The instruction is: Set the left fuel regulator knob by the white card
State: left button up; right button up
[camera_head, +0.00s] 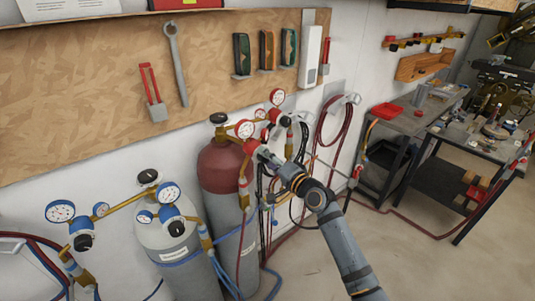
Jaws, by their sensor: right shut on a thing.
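The left fuel regulator, with its red-rimmed gauge (245,129), sits above the maroon cylinder (222,166). My right gripper (261,153) reaches in from the lower right and is shut at this regulator's front, just below and right of the gauge. It appears to be on the knob, which the gripper hides, so its setting cannot be read. The right fuel regulator shows a red gauge (277,97) and a black knob (285,121) close by. A white card (66,8) is at the top left, cut off by the picture edge; its writing is too small to read. My left gripper is out of view.
A grey cylinder (167,248) with blue-rimmed gauges (169,192) stands at the left. Hoses hang close behind my right arm, including a dark red coil (334,123) on the wall. Workbenches (471,143) stand at the right. The floor in front of them is mostly clear.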

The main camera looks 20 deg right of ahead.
jog(key=shift+m+p, duration=0.7)
jog(key=shift+m, duration=0.6)
jog(key=o, duration=1.2)
jog(key=shift+v, duration=5.95)
